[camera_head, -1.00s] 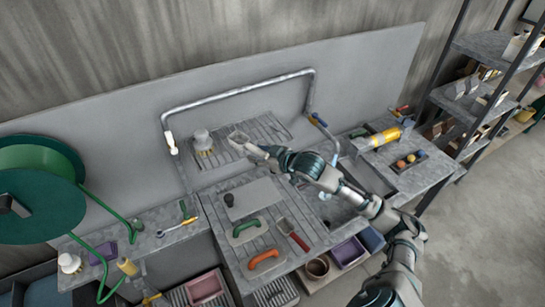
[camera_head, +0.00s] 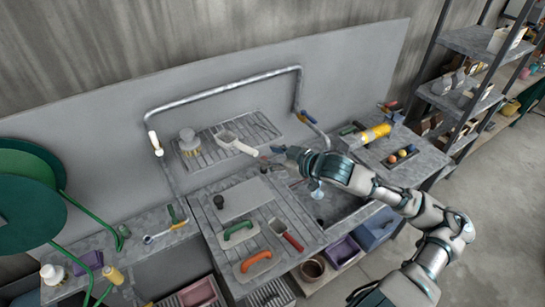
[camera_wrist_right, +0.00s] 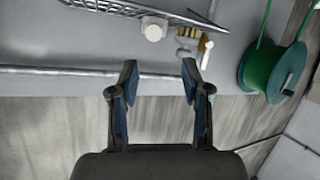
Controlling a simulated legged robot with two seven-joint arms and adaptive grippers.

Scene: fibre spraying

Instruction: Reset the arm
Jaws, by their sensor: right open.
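My right arm comes in from the lower right in the head view. Its gripper (camera_head: 268,161) is over the sink counter, just right of the white scoop's handle end. In the right wrist view the gripper (camera_wrist_right: 159,76) has its two fingers well apart with nothing between them. The white scoop (camera_head: 228,138) lies on the slatted rack (camera_head: 262,128) under the pipe. My left gripper is not in view.
A bent grey pipe (camera_head: 225,88) arches over the rack. A brush (camera_head: 189,141) stands at the rack's left. Green (camera_head: 240,232) and orange (camera_head: 256,264) handled tools lie on the counter. A green hose reel (camera_head: 30,195) is at the left, shelves (camera_head: 462,98) at the right.

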